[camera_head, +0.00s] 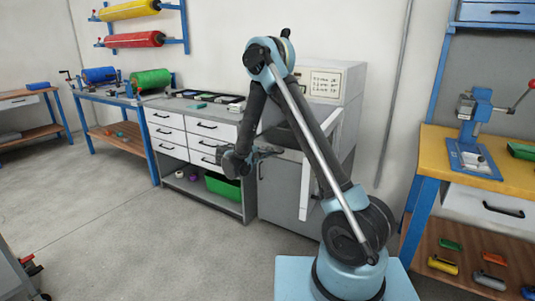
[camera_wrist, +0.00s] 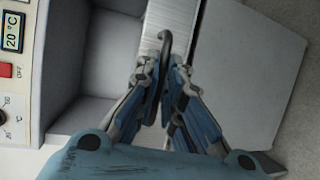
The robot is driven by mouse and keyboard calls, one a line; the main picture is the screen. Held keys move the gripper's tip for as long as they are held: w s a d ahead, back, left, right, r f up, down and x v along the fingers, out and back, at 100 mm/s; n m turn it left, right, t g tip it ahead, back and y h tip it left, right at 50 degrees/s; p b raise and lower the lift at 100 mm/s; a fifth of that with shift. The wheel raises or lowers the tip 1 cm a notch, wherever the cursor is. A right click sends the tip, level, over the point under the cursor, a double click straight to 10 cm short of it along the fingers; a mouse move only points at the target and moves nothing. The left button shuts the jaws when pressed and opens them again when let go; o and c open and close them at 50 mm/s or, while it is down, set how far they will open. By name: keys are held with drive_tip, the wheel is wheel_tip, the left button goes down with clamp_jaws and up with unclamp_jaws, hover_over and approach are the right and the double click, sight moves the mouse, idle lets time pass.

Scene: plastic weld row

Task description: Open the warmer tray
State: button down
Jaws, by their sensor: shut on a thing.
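The warmer (camera_head: 342,78) is a light grey box with a white label, standing behind my arm in the head view. In the wrist view its front shows a 20 °C display (camera_wrist: 13,31) and a red switch (camera_wrist: 10,69) at the left edge. A pale ridged strip, seemingly part of the tray (camera_wrist: 172,17), shows at the top middle, with a dark curved handle (camera_wrist: 165,40) in front of it. My gripper (camera_wrist: 163,78) is shut on this handle, with a finger on each side. In the head view my gripper (camera_head: 250,154) is small, and the handle cannot be made out there.
A grey cabinet (camera_head: 279,187) stands below the warmer. A pale upright panel (camera_head: 306,190) stands beside it, partly behind my arm. Drawers (camera_head: 207,129) and a green bin (camera_head: 222,187) are to the left. A yellow-topped bench (camera_head: 510,168) is at right.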

drive_tip(key=shift+w+a, duration=0.1)
drive_tip(key=shift+a, duration=0.2)
drive_tip(key=c, duration=1.7)
unclamp_jaws()
drive_tip(key=shift+d, duration=0.1)
drive_tip(key=v, duration=1.2)
drive_tip(key=shift+f, duration=0.15)
